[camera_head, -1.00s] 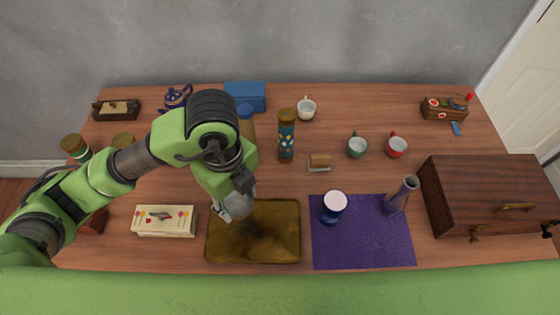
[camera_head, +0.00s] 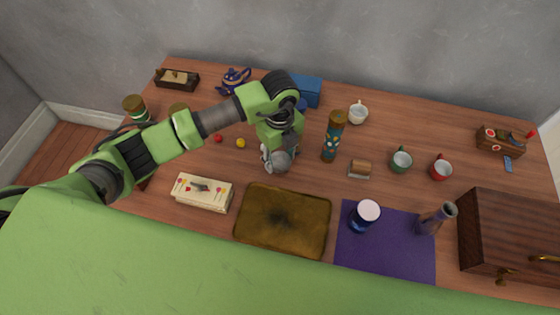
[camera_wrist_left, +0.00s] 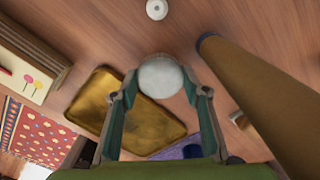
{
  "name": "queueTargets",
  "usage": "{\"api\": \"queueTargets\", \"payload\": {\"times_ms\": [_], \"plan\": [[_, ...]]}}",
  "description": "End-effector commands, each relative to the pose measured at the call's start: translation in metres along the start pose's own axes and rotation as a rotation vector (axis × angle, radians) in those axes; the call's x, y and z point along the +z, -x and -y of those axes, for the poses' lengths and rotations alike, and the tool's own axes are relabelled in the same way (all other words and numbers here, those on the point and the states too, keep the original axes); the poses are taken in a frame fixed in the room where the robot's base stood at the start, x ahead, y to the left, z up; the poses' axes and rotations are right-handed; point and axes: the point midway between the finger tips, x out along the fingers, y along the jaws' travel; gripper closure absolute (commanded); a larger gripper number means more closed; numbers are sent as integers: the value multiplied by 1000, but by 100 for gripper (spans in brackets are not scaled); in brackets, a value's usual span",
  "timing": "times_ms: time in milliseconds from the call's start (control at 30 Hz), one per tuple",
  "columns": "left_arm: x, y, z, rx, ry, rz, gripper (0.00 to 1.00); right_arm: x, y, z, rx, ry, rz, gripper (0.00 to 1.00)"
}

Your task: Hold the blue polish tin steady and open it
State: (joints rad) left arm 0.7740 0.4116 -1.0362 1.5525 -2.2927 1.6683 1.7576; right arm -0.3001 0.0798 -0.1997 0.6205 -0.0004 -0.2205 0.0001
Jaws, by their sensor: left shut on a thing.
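A dark blue round tin or jar (camera_head: 361,222) with a white top stands upright on the purple mat (camera_head: 386,249), apart from my grippers. I cannot tell whether the white top is a lid. My left gripper (camera_head: 276,161) is behind the gold-brown tray (camera_head: 283,219), left of the tin. In the left wrist view its fingers (camera_wrist_left: 160,95) are closed on the sides of a round pale grey thing (camera_wrist_left: 161,76). It looks like a disc or lid, but its underside is hidden. My right gripper is not in view.
A patterned tall canister (camera_head: 333,138) stands right of my left gripper. A cream box (camera_head: 202,193) lies left of the tray. A grey-purple vase (camera_head: 433,219) stands near the tin, beside a wooden chest (camera_head: 510,235). A brown cylinder (camera_wrist_left: 260,100) is close by in the wrist view.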

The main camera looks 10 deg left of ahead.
Motion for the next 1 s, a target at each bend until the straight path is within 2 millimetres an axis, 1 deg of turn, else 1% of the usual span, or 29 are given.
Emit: {"api": "queueTargets", "payload": {"times_ms": [100,233,600,633,667,700,1000], "plan": [[0,-16,0,5,1,-3,84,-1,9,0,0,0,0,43],[0,-29,0,2,0,-2,84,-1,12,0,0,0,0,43],[0,-36,1,1,0,-1,84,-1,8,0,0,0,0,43],[0,-35,1,0,0,-1,53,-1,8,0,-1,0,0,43],[0,-34,1,0,0,-1,45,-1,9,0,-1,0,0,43],[0,-34,1,0,0,-1,41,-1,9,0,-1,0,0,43],[0,-34,0,0,0,-1,41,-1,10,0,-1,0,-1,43]]}}
